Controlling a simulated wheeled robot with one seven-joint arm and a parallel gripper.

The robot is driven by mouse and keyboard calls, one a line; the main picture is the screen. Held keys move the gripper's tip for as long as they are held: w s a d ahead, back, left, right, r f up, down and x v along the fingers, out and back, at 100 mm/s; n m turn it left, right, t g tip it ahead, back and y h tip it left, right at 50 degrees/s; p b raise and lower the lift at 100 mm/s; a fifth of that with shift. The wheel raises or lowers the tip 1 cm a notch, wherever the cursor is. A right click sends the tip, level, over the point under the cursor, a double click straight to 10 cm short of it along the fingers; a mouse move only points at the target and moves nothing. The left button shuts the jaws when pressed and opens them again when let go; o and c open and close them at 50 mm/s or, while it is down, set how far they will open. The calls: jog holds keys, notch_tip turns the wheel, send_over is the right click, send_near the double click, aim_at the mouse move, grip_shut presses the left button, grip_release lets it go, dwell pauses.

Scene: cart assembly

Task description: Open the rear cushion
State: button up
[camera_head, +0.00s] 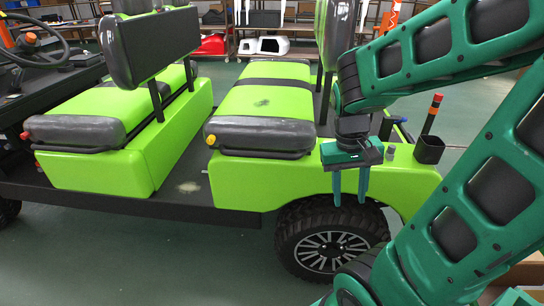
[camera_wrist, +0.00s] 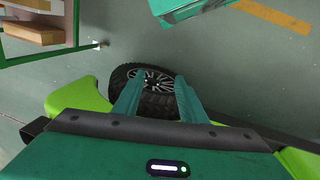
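The rear cushion (camera_head: 262,100) is lime green with dark grey ends. It lies flat on the lime green rear seat box (camera_head: 240,176) of the cart. A yellow knob (camera_head: 211,140) sits at its near left corner. My gripper (camera_head: 349,200) hangs fingers down to the right of the cushion, in front of the rear body side above the rear wheel (camera_head: 326,240). Its two teal fingers are apart with nothing between them. In the wrist view my gripper (camera_wrist: 157,92) also shows open, with the wheel (camera_wrist: 150,82) beyond the fingers. The cushion is not seen in the wrist view.
The front seat cushion (camera_head: 100,112) and a grey backrest (camera_head: 155,42) stand to the left. A black cup holding an orange-topped stick (camera_head: 430,150) is right of my gripper. Shelves (camera_head: 275,20) line the back. Green floor (camera_head: 140,262) is open before the cart.

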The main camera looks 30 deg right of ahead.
jog(key=w+d+f+n+h, duration=0.2)
jog(key=w+f+h, duration=0.2)
jog(key=w, duration=0.3)
jog(key=n+t+h, duration=0.8)
jog(key=n+t, duration=0.1)
jog(key=n, duration=0.2)
send_near(273, 158)
jog(key=x, duration=1.1)
jog(key=shift+w+d, duration=0.1)
jog(key=shift+d, duration=0.1)
grip_shut()
